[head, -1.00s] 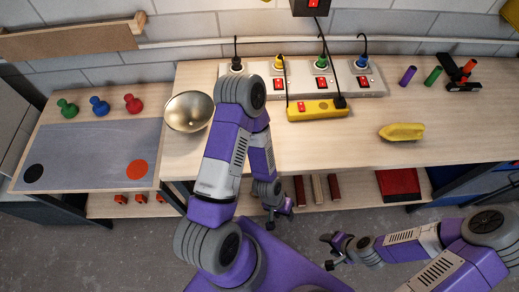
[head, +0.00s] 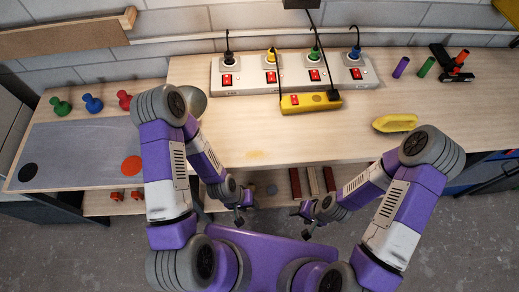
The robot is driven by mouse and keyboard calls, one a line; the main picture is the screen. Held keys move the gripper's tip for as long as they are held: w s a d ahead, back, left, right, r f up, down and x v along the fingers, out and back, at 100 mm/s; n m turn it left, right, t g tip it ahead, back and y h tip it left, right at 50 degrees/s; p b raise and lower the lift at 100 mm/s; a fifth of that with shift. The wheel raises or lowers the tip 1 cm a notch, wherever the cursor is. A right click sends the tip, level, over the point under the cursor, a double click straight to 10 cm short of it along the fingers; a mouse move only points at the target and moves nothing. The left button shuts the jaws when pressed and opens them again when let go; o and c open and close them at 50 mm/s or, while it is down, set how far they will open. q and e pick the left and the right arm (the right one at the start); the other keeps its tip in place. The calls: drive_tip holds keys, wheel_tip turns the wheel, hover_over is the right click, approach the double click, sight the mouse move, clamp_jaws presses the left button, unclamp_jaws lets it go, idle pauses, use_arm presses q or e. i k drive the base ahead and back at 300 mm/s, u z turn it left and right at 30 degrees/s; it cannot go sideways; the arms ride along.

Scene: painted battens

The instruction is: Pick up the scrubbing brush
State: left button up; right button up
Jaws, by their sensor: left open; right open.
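The yellow scrubbing brush (head: 395,123) lies on the wooden workbench (head: 250,130), near its front edge at the right. Its bristles cannot be made out. My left gripper (head: 239,218) is open and empty in front of the bench, well left of the brush. My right gripper (head: 305,220) is open and empty, also in front of the bench edge, to the left of the brush and nearer to me. The elbow of my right arm shows just in front of the brush. Neither gripper touches anything.
A white power strip (head: 240,88) with several plugs and a yellow switch box (head: 300,103) stand at the back. A metal bowl (head: 197,103) is partly hidden behind my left arm. Purple (head: 401,67) and green (head: 426,67) cylinders lie behind the brush. The middle of the bench is clear.

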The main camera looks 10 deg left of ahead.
sight(394, 122)
drive_tip(key=u, duration=3.25)
drive_tip(key=k, duration=2)
drive_tip(key=z, duration=1.7)
